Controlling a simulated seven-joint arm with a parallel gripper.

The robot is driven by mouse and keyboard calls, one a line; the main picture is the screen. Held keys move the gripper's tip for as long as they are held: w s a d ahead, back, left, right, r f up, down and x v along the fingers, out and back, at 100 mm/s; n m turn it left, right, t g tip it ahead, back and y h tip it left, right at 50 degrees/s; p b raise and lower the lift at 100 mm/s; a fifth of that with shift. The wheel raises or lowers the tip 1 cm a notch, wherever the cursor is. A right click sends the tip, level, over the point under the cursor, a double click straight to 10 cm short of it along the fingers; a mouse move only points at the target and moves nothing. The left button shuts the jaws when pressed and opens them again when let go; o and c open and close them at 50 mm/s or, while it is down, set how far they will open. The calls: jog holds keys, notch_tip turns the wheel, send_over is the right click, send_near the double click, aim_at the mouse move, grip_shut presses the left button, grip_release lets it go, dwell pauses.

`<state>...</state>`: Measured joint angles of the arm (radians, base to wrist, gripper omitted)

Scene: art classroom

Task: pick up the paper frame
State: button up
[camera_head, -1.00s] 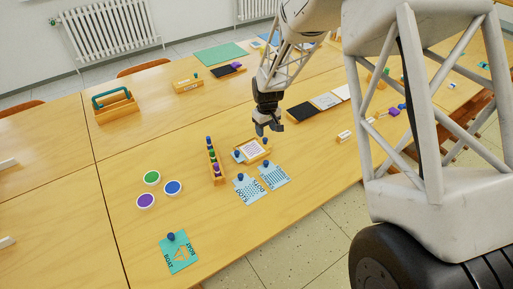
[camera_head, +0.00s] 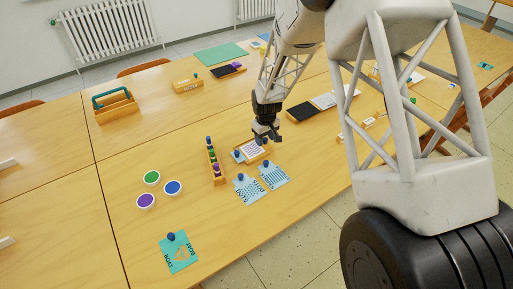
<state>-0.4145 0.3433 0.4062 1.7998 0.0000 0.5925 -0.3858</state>
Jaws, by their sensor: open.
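What looks like the paper frame (camera_head: 254,150), a small wooden-edged frame with a pale patterned sheet, lies on the table just right of a wooden rack. A light blue card with a dark blue knob is tucked at its left side. My gripper (camera_head: 267,138) is open and empty, pointing down at the frame's far right edge. It appears a little above the frame; I cannot tell the exact gap. The gripper hides part of the frame's far corner.
A wooden rack (camera_head: 214,163) with coloured pegs stands close on the left. Two blue knobbed cards, one of them the left card (camera_head: 246,188), lie in front. Three round paint pots, including a blue one (camera_head: 172,187), and a teal card (camera_head: 179,254) lie further left.

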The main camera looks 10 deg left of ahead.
dwell(0.6)
grip_shut()
